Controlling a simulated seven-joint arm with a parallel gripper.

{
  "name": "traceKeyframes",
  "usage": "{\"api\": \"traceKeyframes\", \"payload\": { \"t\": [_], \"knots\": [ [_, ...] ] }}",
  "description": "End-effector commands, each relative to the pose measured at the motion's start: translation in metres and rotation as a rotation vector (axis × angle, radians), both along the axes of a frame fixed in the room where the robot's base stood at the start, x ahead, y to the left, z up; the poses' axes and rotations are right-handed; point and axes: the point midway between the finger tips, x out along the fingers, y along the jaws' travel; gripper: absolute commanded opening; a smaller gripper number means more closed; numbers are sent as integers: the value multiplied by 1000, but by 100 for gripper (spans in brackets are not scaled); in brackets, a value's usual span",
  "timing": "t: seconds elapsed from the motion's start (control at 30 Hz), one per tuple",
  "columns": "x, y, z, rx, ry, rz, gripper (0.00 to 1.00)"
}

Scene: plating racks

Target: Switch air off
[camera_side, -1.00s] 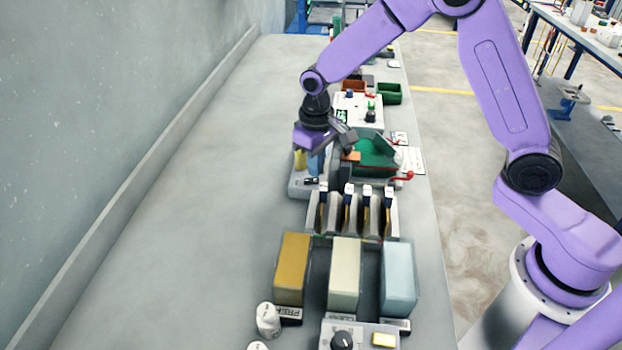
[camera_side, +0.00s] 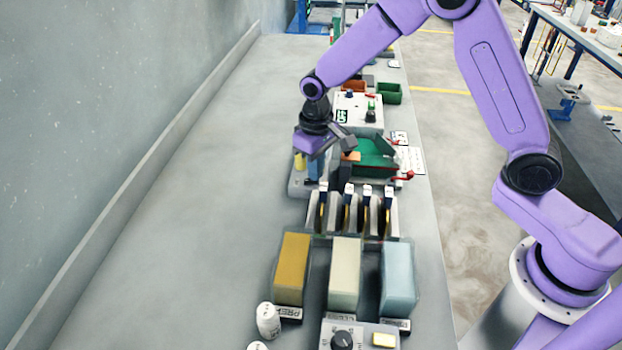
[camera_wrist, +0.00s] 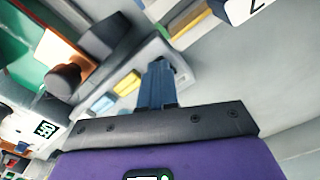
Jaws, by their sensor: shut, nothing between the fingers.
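My gripper (camera_side: 314,175) points down over a light grey box (camera_side: 297,189) on the bench, and its fingers are shut with nothing between them. In the wrist view the closed blue-grey fingers (camera_wrist: 160,66) reach over the same box (camera_wrist: 185,82). A yellow block (camera_wrist: 127,84) and a light blue block (camera_wrist: 101,104) stand on it beside the fingers; the yellow one also shows in the side view (camera_side: 299,161). I cannot tell whether the fingertips touch the box. A red lever (camera_side: 405,176) sits at the right of the green tray (camera_side: 376,153). No control is readably marked as air.
A rack with several upright dividers (camera_side: 352,211) stands just in front of the box. Yellow (camera_side: 292,268), cream (camera_side: 344,273) and pale blue (camera_side: 398,278) blocks stand nearer. A control box (camera_side: 358,112) is behind. The bench left of the row is clear.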

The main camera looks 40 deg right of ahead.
Motion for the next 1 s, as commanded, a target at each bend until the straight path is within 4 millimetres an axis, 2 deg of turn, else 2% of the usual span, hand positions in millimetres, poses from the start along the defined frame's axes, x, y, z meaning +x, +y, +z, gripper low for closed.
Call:
{"api": "traceKeyframes", "payload": {
  "t": [0.73,1.0],
  "knots": [
    [0,0,-9,0,0,0,0],
    [0,0,7,0,-1,0,0]
  ]
}}
